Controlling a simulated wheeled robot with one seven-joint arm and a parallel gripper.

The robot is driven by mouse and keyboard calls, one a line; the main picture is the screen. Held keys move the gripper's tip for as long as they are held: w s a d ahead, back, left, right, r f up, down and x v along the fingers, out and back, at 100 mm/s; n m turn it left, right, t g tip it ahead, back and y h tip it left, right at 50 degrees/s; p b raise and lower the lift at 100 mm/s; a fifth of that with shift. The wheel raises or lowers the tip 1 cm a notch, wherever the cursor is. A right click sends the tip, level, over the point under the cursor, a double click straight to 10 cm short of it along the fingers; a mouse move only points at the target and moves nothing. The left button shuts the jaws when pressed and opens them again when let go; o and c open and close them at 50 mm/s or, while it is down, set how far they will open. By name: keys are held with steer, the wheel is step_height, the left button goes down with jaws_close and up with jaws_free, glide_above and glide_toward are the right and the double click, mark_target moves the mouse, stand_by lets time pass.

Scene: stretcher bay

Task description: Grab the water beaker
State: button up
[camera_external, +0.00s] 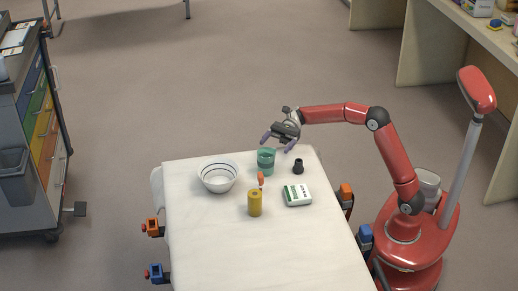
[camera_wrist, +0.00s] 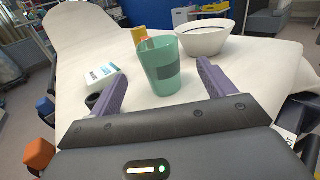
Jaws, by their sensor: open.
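The water beaker (camera_external: 265,161) is a green, slightly see-through cup with a grey patch. It stands upright near the far end of the white stretcher (camera_external: 240,250). In the wrist view the beaker (camera_wrist: 163,66) stands ahead of my gripper (camera_wrist: 160,85), roughly in line with the space between the two purple fingers. My gripper (camera_external: 282,142) is open and empty, above and just beyond the beaker at the stretcher's far edge. The fingers do not appear to touch the beaker. The beaker's contents cannot be made out.
A white bowl (camera_external: 219,176) with dark stripes stands left of the beaker. A small black object (camera_external: 298,166) and a white-and-green box (camera_external: 297,195) are to the right. A yellow cylinder (camera_external: 255,204) with an orange top stands nearer the camera. The stretcher's near half is clear.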

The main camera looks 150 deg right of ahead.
mark_target(267, 160)
step_height(267, 160, down, 2)
steer(key=shift+w+f, duration=0.1)
steer(key=shift+f, duration=0.1)
steer(key=w, duration=0.7)
steer(key=shift+w+a+b, duration=0.2)
steer(key=shift+a+b, duration=0.1)
steer(key=shift+a, duration=0.1)
steer(key=c, duration=1.1)
